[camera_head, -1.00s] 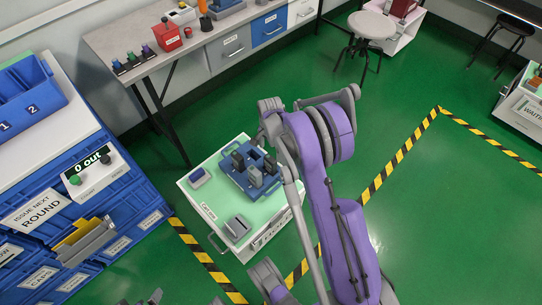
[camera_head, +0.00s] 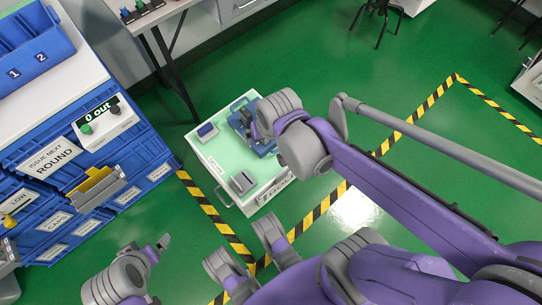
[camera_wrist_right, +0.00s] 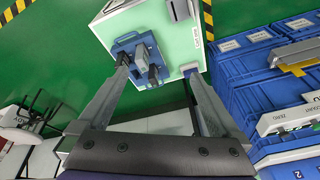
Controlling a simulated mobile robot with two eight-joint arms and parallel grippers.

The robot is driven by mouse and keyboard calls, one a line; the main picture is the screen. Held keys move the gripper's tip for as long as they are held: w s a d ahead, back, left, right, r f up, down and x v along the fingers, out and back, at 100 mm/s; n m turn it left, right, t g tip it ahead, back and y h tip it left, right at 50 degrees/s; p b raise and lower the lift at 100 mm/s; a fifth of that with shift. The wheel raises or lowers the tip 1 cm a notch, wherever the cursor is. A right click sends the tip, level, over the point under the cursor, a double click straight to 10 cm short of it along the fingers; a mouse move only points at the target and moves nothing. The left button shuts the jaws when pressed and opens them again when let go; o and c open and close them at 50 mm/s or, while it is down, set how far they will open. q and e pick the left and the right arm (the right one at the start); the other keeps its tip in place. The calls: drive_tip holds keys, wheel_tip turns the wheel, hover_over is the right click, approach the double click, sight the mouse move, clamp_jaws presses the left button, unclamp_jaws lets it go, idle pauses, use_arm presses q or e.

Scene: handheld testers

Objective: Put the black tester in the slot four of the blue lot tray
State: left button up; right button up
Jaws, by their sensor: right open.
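The blue lot tray (camera_head: 262,147) lies on the mint-green cart top, partly hidden by my right wrist; it shows whole in the wrist view (camera_wrist_right: 119,46). Several upright testers stand in it: a grey one (camera_wrist_right: 140,56) and dark ones, one nearer (camera_wrist_right: 154,76) and one by the left finger (camera_wrist_right: 123,60). I cannot tell which is the black tester, nor the slot numbers. My right gripper (camera_wrist_right: 157,73) is open and empty, its fingers spread above the tray side of the cart. My left gripper (camera_head: 163,242) is low at the left, away from the cart; its jaws are unclear.
The cart top (camera_head: 222,158) also bears a blue-and-grey item (camera_head: 207,131) and a grey block-like item (camera_head: 242,182). A blue rack with a counter box (camera_head: 104,124) stands at the left. A workbench (camera_head: 145,18) is behind. Green floor is open at the right.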

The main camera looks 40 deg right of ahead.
drive_tip(key=s+a+n+t, duration=0.1)
drive_tip(key=s+a+n, duration=0.2)
drive_tip(key=s, duration=0.4)
drive_tip(key=shift+s+f+n, duration=0.15)
drive_tip(key=shift+f+n, duration=0.25)
drive_tip(key=shift+n, duration=0.2)
